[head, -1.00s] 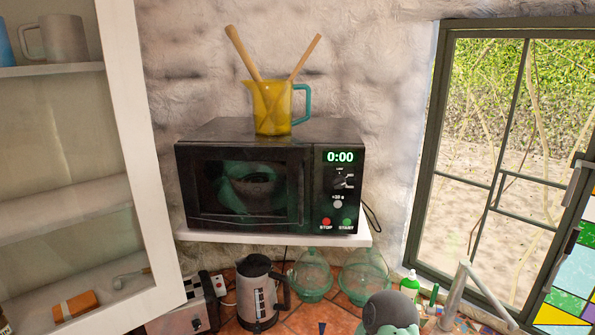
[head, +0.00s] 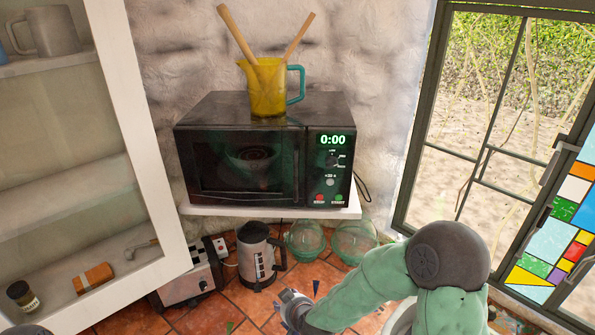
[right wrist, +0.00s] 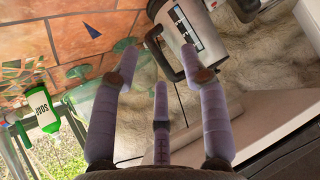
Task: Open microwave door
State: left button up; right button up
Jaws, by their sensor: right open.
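The black microwave (head: 240,160) sits on a white wall shelf in the head view. Its door (head: 235,165) is closed, with a dark window, and the display reads 0:00. A bowl shows dimly through the window. My right arm comes in from the lower right in the head view, with its gripper (head: 296,308) low over the tiled counter, below and apart from the microwave. In the right wrist view my right gripper (right wrist: 160,70) has its purple fingers spread, with nothing held between them. My left gripper is not in view.
A yellow jug (head: 266,88) with two wooden utensils stands on the microwave. A kettle (head: 258,258), a toaster (head: 188,280) and glass jars (head: 354,242) stand on the counter below. A white-framed cabinet (head: 160,130) is at left, a window at right.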

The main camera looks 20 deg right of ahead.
jog(key=w+d+r+t+h+p, duration=0.1)
jog(key=w+r+t, duration=0.1)
jog(key=r, duration=0.8)
jog(key=w+d+r+t+h, duration=0.1)
jog(key=r+t, duration=0.2)
jog(key=r, duration=0.8)
notch_tip(320, 180, up, 16)
jog(key=f+m+t+h+p, duration=0.1)
jog(key=t+h, duration=0.1)
jog(key=t, duration=0.1)
send_over(297, 197)
jog(key=shift+w+d+r, duration=0.2)
jog(key=shift+w+r, duration=0.05)
jog(key=shift+w, duration=0.05)
grip_shut()
